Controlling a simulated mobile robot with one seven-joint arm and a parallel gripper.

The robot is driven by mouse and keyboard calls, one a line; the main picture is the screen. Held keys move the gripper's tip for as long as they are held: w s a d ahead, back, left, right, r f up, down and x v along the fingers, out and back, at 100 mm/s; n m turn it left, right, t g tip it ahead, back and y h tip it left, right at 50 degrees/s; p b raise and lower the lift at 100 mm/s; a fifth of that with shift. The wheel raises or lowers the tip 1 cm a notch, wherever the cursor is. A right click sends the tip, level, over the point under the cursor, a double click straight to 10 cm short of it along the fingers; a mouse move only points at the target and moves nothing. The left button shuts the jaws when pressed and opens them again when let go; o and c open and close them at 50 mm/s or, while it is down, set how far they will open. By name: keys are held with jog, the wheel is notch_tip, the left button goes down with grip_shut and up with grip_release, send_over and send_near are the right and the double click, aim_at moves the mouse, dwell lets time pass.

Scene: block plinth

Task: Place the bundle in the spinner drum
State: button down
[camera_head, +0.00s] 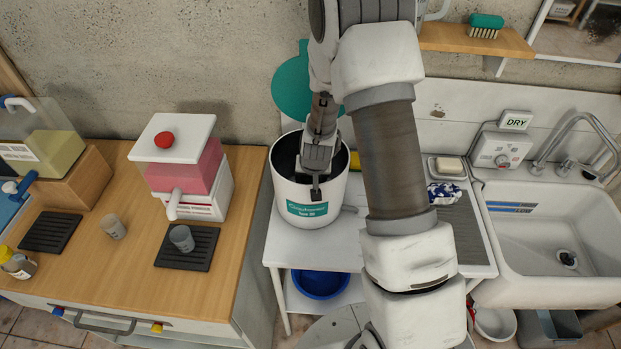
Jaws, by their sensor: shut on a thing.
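The spinner drum is a white tub (292,192) with a teal label, standing on the white counter. It is open at the top and its inside is dark. A round teal lid (291,92) stands up behind it. My gripper (316,188) points down at the drum's mouth, over the near part of its opening. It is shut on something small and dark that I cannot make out. A blue-and-white patterned cloth (446,193) lies on the counter right of my arm, partly hidden by it; I cannot tell whether it is the bundle.
My arm hides much of the counter's middle. A sink (535,230) with a tap is at right, beside a soap dish (448,167) and a "DRY" sign (515,120). A pink dispenser (190,170) and grey cups stand on the wooden counter at left. A blue basin (320,284) sits below.

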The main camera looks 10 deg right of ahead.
jog(key=shift+f+b, duration=0.5)
jog(key=shift+c, duration=0.3)
grip_release()
jog(key=shift+r, duration=0.1)
jog(key=shift+r+p, duration=0.5)
jog(key=shift+p, duration=0.2)
jog(key=s+a+r+n+y, duration=0.1)
jog(key=s+r, duration=0.5)
jog(key=r, duration=0.6)
jog(key=s+a+r, duration=0.1)
jog(key=s+r, duration=0.5)
jog(key=r, duration=0.6)
jog(key=s+r+n, duration=0.1)
jog(key=s+r, duration=0.3)
jog(key=s, duration=0.3)
jog(key=s+d+r+n+t, duration=0.1)
jog(key=s+r, duration=0.4)
jog(key=s, duration=0.2)
jog(key=shift+s+d+h+p, duration=0.3)
